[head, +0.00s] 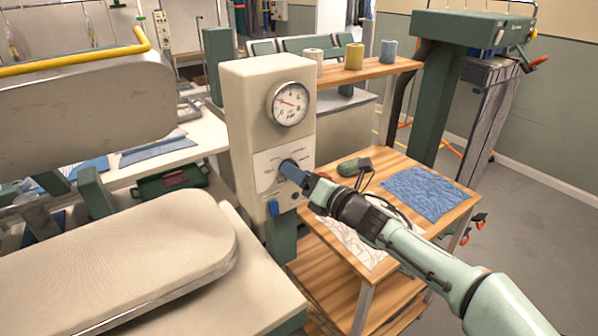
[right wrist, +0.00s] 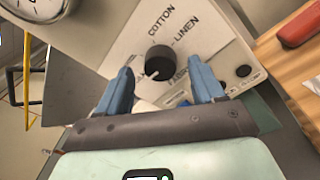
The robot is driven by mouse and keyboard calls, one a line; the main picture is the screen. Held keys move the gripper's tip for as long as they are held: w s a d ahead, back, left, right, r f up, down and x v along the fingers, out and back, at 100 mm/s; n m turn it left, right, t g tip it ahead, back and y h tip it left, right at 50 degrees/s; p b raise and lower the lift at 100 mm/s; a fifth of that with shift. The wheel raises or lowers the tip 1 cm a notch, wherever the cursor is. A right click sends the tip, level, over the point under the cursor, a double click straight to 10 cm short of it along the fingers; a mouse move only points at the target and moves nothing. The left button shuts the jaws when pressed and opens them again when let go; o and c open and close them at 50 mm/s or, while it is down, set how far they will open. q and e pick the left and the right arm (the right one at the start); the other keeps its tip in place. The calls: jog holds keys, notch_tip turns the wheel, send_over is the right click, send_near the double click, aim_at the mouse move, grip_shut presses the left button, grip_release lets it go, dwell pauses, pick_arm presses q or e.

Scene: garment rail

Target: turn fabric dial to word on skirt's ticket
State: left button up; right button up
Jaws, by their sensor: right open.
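The fabric dial (right wrist: 158,63) is a round black knob on the pale panel of the press's control box (head: 240,105). In the right wrist view its white pointer mark faces down and left. The words COTTON and LINEN show near it; another label is partly hidden by a finger. My right gripper (right wrist: 160,67) is open, its blue fingers on either side of the dial with visible space between. In the head view the right gripper (head: 290,171) is at the panel and mostly covers the dial. I cannot make out a skirt or ticket. My left gripper is not in view.
A round gauge (head: 290,104) sits above the panel. A padded pressing board (head: 130,260) is at the lower left. A wooden table (head: 405,163) at right holds a crumpled blue cloth (head: 427,193) and a green tool (head: 349,168). Thread spools (head: 354,56) stand on a shelf behind.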

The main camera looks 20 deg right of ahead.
jog(key=shift+w+a, duration=0.2)
jog(key=shift+w, duration=0.3)
jog(key=c, duration=1.1)
jog(key=shift+o, duration=0.2)
